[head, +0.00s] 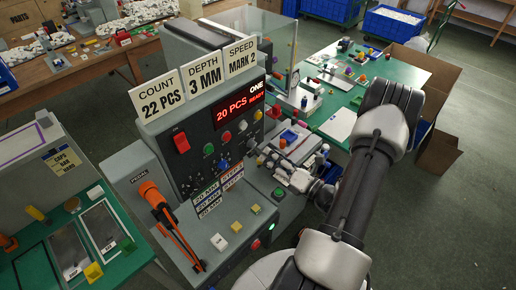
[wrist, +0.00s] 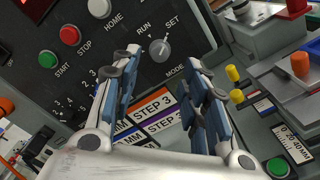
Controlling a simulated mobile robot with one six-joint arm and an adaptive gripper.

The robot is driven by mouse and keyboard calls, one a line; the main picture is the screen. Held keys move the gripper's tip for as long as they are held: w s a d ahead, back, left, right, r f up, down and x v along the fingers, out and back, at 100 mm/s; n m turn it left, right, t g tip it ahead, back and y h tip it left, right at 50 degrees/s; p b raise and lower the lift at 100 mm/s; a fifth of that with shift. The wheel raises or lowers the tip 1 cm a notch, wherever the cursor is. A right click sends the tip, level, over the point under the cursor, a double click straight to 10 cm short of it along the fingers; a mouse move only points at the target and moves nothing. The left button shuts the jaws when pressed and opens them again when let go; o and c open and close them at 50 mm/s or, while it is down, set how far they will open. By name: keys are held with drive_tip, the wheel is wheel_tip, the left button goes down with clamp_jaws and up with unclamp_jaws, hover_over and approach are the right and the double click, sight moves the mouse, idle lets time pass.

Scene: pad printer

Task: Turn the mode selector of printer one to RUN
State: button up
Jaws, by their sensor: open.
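Printer one (head: 185,105) is the grey machine whose panel bears the word ONE. Its mode selector (wrist: 159,48) is a round grey knob on the dark panel, with RUN at its upper left and SET at its upper right in the wrist view. Its mark seems to point towards SET, but it is small. In the head view the selector (head: 251,143) is tiny, close to my gripper (head: 268,158). In the wrist view my gripper (wrist: 164,64) is open and empty, its fingers facing the panel with the knob between and beyond their tips. I see no contact.
Start (wrist: 47,58), stop (wrist: 70,35) and home (wrist: 99,8) buttons sit beside the selector. The display (head: 238,109) reads 20 PCS READY. Yellow knobs (wrist: 234,74) and a printing fixture stand right of my fingers.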

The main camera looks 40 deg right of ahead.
sight(255, 146)
drive_tip(key=w, duration=0.6)
drive_tip(key=shift+w+a, duration=0.3)
drive_tip(key=shift+w, duration=0.1)
drive_tip(key=shift+c, duration=0.5)
clamp_jaws()
